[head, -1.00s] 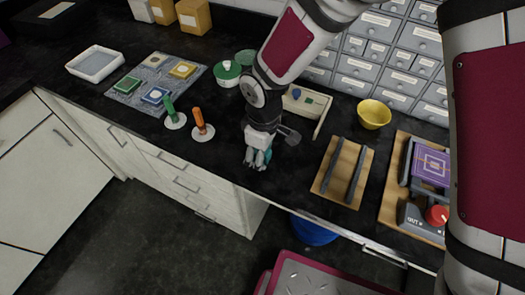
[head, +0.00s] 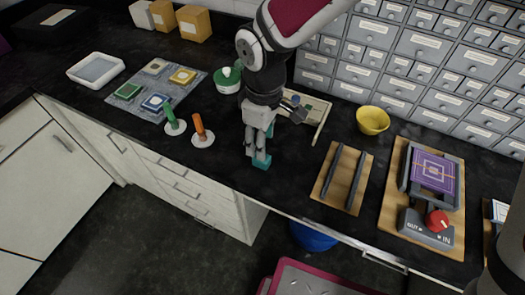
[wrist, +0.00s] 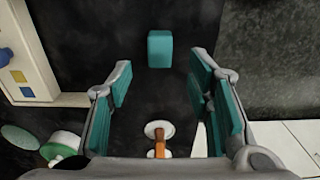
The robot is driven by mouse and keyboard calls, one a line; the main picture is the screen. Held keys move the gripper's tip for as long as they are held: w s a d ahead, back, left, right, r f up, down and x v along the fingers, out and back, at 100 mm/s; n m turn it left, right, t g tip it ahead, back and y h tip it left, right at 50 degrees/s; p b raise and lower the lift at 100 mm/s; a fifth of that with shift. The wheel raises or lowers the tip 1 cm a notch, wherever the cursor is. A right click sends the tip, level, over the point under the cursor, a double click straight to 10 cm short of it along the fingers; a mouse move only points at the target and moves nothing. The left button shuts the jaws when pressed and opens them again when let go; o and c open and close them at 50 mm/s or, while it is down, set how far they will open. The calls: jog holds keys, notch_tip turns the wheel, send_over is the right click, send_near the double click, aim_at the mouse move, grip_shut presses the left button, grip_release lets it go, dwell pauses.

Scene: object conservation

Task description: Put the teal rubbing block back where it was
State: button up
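The teal rubbing block (head: 262,162) stands on the dark countertop near its front edge, just under my gripper. It also shows in the wrist view (wrist: 160,48), standing apart from and beyond my fingers. My gripper (head: 256,150) points down just above the block. In the wrist view my gripper (wrist: 160,82) has its teal-padded fingers spread wide, with nothing between them. A cream tray (head: 318,133) with small items lies behind my gripper, partly hidden by my arm.
Orange (head: 198,124) and green (head: 171,115) handled tools stand left of my gripper. A green-topped jar (head: 229,82) is behind them. A wooden board with dark rails (head: 330,190), a yellow bowl (head: 372,121) and a purple-topped press (head: 432,170) are to the right. Drawers line the back.

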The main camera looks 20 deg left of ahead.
jog(key=shift+r, duration=2.05)
jog(key=w+d+r+m+t, duration=0.1)
jog(key=d+r+m, duration=0.4)
jog(key=d, duration=0.5)
jog(key=d+r+m+t, duration=0.2)
jog(key=d+r+m, duration=0.1)
jog(key=d+r, duration=0.6)
jog(key=s+d+r+m+t, duration=0.2)
jog(key=s+d+m, duration=0.7)
jog(key=d, duration=0.6)
jog(key=shift+s+r, duration=0.6)
jog(key=shift+s, duration=0.2)
jog(key=shift+d, duration=0.1)
